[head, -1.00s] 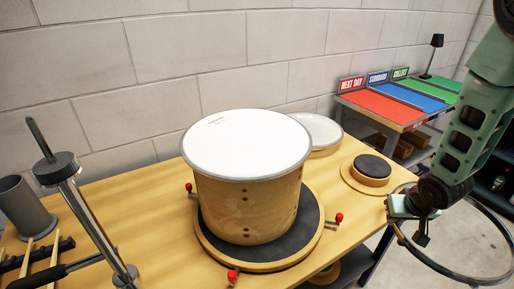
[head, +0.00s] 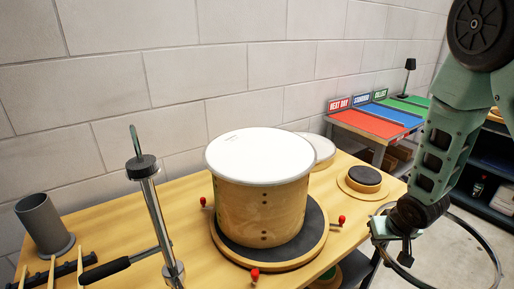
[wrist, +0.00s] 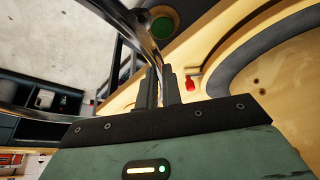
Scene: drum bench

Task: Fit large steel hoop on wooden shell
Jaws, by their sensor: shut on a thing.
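The wooden shell (head: 262,210) stands upright on a round dark-topped stand on the bench, with a white head (head: 260,155) on its top. The large steel hoop (head: 492,250) is off to the right of the bench edge, in the air. My gripper (head: 392,252) is shut on the hoop's rim, to the right of the shell and apart from it. In the wrist view the hoop (wrist: 141,20) runs between the fingers of my gripper (wrist: 160,88).
The round stand (head: 312,232) has red-knobbed clamps (head: 342,220) around it. A small round pad (head: 364,178) and a second white-topped drum (head: 322,148) are near the back right. A steel post tool (head: 158,215) and a grey cup (head: 42,222) stand at left. A sorting table (head: 372,122) is behind.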

